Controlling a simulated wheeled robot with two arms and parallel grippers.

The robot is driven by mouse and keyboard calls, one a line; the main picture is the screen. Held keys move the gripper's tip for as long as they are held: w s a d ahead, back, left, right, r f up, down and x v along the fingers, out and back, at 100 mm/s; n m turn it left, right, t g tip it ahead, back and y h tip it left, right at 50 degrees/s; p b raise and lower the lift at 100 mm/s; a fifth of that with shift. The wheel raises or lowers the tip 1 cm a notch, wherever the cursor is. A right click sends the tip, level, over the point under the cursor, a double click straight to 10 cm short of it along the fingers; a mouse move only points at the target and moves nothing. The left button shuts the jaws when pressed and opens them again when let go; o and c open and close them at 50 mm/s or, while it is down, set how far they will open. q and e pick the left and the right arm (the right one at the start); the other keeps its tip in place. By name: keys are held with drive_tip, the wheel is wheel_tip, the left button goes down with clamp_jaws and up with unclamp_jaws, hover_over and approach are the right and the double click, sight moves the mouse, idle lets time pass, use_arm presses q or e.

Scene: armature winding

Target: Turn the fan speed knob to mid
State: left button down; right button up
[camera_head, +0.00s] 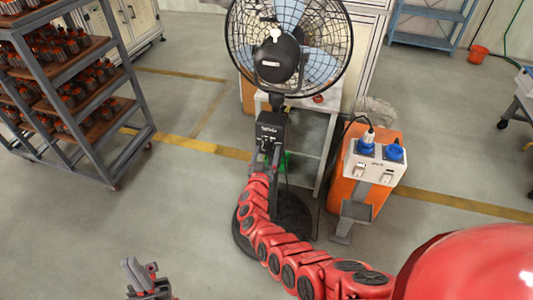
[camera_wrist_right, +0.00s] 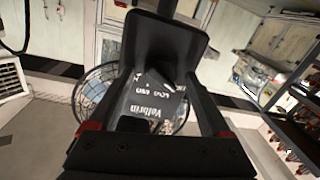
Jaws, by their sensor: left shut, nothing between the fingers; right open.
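The black pedestal fan (camera_head: 288,45) stands upright at the centre of the head view. Its control box (camera_head: 272,128) with white lettering sits on the post below the fan head. My right gripper (camera_head: 268,158) is at the lower front of this box, jaws open. In the right wrist view the labelled box face (camera_wrist_right: 152,98) shows upside down between the spread fingers of the gripper (camera_wrist_right: 160,80). I cannot clearly make out the speed knob or its setting; contact with it cannot be told. My left gripper (camera_head: 145,278) is shut and empty at the lower left, away from the fan.
An orange cabinet (camera_head: 352,180) with blue plugs stands right of the fan. A grey shelf rack (camera_head: 130,155) with red-black parts is at the left. A blue shelf (camera_head: 430,20) and orange bucket (camera_head: 478,54) are at the back right. Floor between rack and fan is clear.

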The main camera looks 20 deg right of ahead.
clamp_jaws()
idle(0.4)
drive_tip(key=shift+f, duration=0.1)
drive_tip(key=shift+f+m+h+b, duration=0.1)
drive_tip(key=shift+m+h+b, duration=0.3)
drive_tip(key=shift+m+b, duration=3.5)
drive_tip(key=shift+f+m+h+b, duration=0.1)
drive_tip(key=shift+m+h+b, duration=0.3)
drive_tip(key=shift+m+b, duration=3.5)
drive_tip(key=shift+m+p, duration=0.65)
drive_tip(key=shift+m, duration=0.05)
drive_tip(key=shift+r, duration=0.1)
